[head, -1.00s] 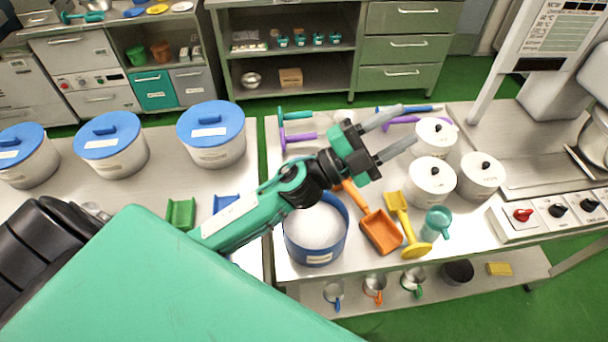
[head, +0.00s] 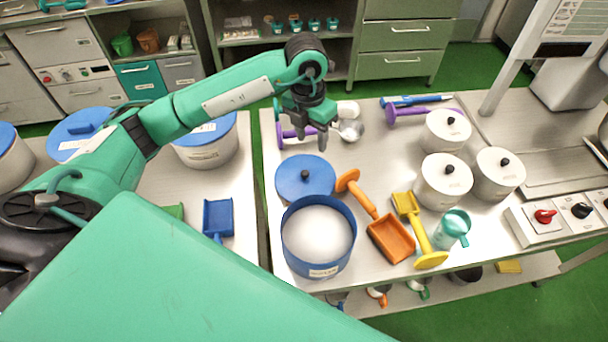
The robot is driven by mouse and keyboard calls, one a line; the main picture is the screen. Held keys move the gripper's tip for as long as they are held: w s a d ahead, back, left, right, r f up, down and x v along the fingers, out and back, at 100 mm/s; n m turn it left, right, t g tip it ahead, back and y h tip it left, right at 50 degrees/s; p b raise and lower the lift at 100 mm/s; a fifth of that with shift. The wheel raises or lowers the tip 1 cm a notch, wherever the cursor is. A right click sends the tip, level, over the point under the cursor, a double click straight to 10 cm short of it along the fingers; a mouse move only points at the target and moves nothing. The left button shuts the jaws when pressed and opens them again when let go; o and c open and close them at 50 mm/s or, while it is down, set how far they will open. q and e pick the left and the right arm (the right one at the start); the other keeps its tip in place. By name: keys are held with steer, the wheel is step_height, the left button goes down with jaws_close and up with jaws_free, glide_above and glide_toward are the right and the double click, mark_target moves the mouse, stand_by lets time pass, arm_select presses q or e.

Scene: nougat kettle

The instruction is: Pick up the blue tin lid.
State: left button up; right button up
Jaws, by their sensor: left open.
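The blue tin lid (head: 304,179), round with a small dark knob, lies on the metal table just behind the open blue tin (head: 333,268) of white powder. Its front edge is partly hidden by the tin's rim. My left gripper (head: 310,138) is open and empty, fingers pointing down, above the table and slightly behind the lid as seen in the head view. It is apart from the lid. My right gripper is not in view.
An orange scoop (head: 390,238), a yellow scoop (head: 408,203) and a teal mug (head: 453,227) lie right of the tin. White lidded pots (head: 443,180) stand farther right.

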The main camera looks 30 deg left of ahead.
arm_select(q)
steer(key=a, duration=0.2)
steer(key=p, duration=0.2)
glide_above(305, 172)
steer(key=shift+y, duration=0.4)
step_height(305, 172, down, 8)
steer(key=shift+w+a, duration=0.1)
steer(key=shift+f+p, duration=0.5)
steer(key=shift+p, duration=0.1)
steer(key=f+p, duration=0.1)
steer(key=f, duration=0.2)
steer(key=shift+s+f+p, duration=0.2)
steer(key=shift+p, duration=0.2)
steer(key=shift+f, duration=0.5)
jaws_close()
